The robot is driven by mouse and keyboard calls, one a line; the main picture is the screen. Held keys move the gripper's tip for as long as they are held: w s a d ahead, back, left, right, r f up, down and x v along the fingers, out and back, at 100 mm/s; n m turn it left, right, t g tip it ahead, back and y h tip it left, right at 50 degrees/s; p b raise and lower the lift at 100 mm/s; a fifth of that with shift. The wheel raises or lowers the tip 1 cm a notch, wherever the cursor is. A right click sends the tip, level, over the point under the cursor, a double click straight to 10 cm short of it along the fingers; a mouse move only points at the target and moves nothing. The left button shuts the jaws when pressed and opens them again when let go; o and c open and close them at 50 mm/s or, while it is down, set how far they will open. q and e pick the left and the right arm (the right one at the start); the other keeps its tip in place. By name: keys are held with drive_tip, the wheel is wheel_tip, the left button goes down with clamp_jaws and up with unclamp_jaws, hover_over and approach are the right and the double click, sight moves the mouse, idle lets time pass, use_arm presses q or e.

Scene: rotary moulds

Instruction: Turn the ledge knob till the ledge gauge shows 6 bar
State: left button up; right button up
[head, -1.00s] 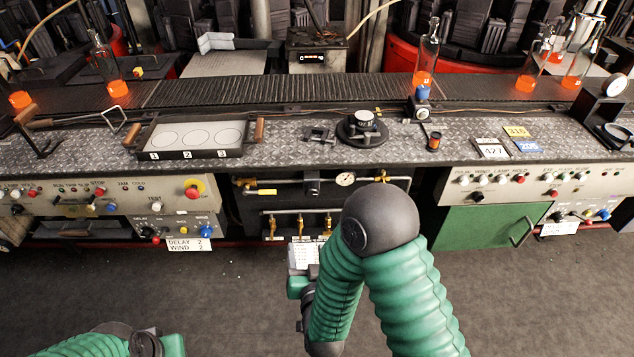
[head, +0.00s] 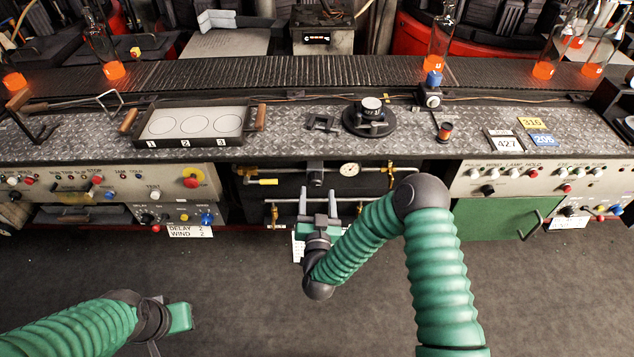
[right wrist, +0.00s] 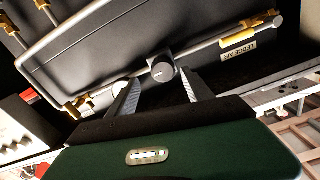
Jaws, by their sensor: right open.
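The ledge knob (head: 315,178) is a dark round knob on the upper pipe under the bench ledge. In the right wrist view the knob (right wrist: 162,71) lies ahead between my fingertips, with a gap visible in front of it. The ledge gauge (head: 349,169) is a small white dial right of the knob; its reading is too small to tell. My right gripper (head: 318,198) is open and empty, pointing at the knob; it also shows in the right wrist view (right wrist: 160,80).
Control panels (head: 130,188) flank the recess, with a green door (head: 490,218) at right. The floor in front is clear.

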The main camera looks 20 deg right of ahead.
sight(315, 185)
drive_tip(key=x, duration=0.4)
drive_tip(key=shift+w+a, duration=0.3)
drive_tip(key=shift+w, duration=0.15)
drive_tip(key=shift+d, duration=0.2)
drive_tip(key=shift+c, duration=1.5)
drive_tip(key=shift+a, duration=0.15)
clamp_jaws()
